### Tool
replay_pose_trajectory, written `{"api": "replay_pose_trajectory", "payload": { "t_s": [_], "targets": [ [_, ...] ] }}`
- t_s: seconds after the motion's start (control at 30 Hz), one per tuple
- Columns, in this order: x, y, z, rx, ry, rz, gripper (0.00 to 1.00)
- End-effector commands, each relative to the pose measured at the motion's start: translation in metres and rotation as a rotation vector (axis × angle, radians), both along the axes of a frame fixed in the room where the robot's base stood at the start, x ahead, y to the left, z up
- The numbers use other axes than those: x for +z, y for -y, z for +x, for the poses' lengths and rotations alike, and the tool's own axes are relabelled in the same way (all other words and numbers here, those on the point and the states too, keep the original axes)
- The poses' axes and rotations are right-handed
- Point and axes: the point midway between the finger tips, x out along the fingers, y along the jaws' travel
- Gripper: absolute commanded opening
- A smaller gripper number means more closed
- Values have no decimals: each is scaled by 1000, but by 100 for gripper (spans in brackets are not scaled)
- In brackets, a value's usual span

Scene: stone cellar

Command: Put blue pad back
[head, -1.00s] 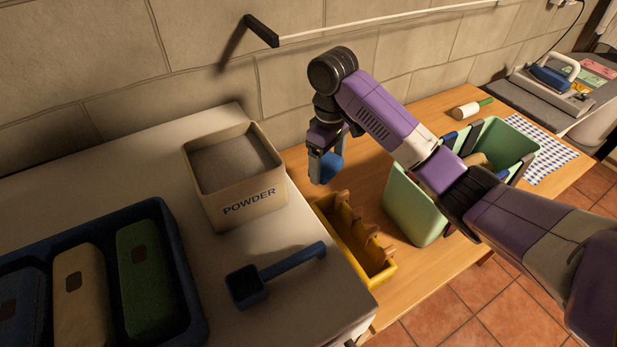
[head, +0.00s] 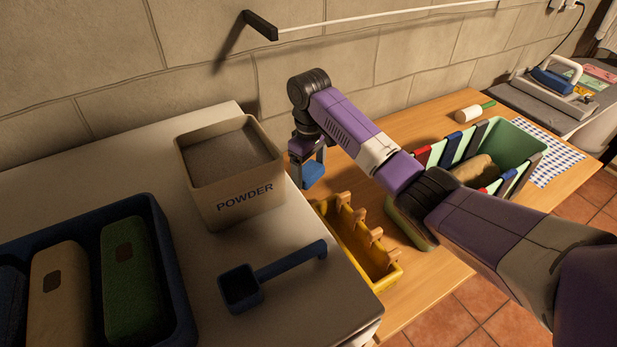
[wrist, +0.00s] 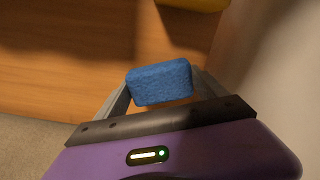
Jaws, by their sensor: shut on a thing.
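The blue pad (head: 313,174) is a small rough-surfaced block. My gripper (head: 306,165) is shut on it and holds it above the left end of the yellow rack (head: 392,278), close to the wall side of the wooden table. In the wrist view the blue pad (wrist: 160,82) sits between the two fingers of my gripper (wrist: 160,95), with its long side across. The yellow rack has several upright pegs along one side. A corner of it shows at the top of the wrist view (wrist: 195,3).
A box marked POWDER (head: 245,205) and a blue scoop (head: 240,288) stand on the white surface at left, beside a dark blue tray (head: 178,290) of long blocks. A green bin (head: 520,135) with coloured clips stands right of the rack. The stone wall is close behind my gripper.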

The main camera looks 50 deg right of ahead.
Motion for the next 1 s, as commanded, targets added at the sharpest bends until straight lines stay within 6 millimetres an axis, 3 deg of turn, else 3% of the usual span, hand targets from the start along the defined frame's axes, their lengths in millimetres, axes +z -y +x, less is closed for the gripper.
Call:
{"api": "replay_pose_trajectory", "payload": {
  "t_s": [0.13, 0.63, 0.67, 0.73, 1.0],
  "targets": [
    [-24, 0, -1, -1, -3, 1, 48],
    [-35, 0, 4, 0, 0, 0, 48],
    [-34, 1, 4, 0, 0, -1, 87],
    [-34, 1, 4, 0, 0, -1, 100],
    [-32, 1, 4, 0, 1, -1, 100]
  ]
}}
